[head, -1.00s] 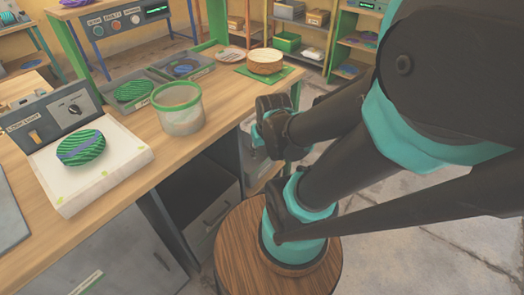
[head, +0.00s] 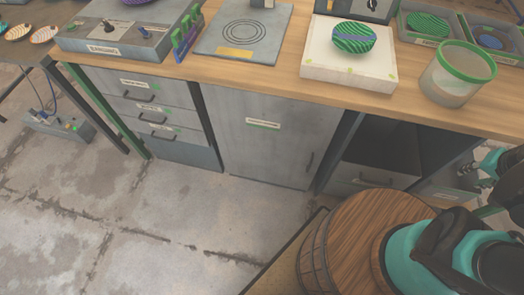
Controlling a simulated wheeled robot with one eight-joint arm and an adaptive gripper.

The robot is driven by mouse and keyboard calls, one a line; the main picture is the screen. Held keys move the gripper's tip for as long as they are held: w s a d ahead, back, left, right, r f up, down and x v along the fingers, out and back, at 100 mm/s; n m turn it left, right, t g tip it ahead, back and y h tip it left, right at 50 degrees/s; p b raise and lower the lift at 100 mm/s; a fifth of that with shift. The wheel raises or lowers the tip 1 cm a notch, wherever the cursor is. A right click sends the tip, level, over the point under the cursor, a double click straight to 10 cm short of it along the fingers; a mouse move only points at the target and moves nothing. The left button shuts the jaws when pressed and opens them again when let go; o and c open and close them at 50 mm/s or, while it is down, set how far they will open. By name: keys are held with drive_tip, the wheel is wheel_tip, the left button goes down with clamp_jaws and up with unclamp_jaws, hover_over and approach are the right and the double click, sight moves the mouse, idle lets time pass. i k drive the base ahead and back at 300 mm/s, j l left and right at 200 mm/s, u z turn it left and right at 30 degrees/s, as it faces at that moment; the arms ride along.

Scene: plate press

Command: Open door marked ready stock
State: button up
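A grey cabinet door (head: 262,140) stands shut under the workbench, left of an open bay. It carries a small pale label with a green strip, too small to read.
Left of the door are several grey drawers (head: 155,108) with labels. A round wooden top (head: 365,235) stands in front of the open bay (head: 395,150). The bench top holds a light box (head: 345,72) and a green-rimmed tub (head: 450,85).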

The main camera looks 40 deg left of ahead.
sight(283, 141)
drive_tip(key=j+u, duration=0.15)
drive_tip(key=u, duration=1.9)
drive_tip(key=z, duration=1.45)
drive_tip(key=k+z, duration=0.2)
drive_tip(key=k, duration=0.25)
drive_tip(key=k+l+z, duration=0.2)
drive_tip(key=k, duration=0.25)
drive_tip(key=k+l+z, duration=0.2)
drive_tip(key=k, duration=0.25)
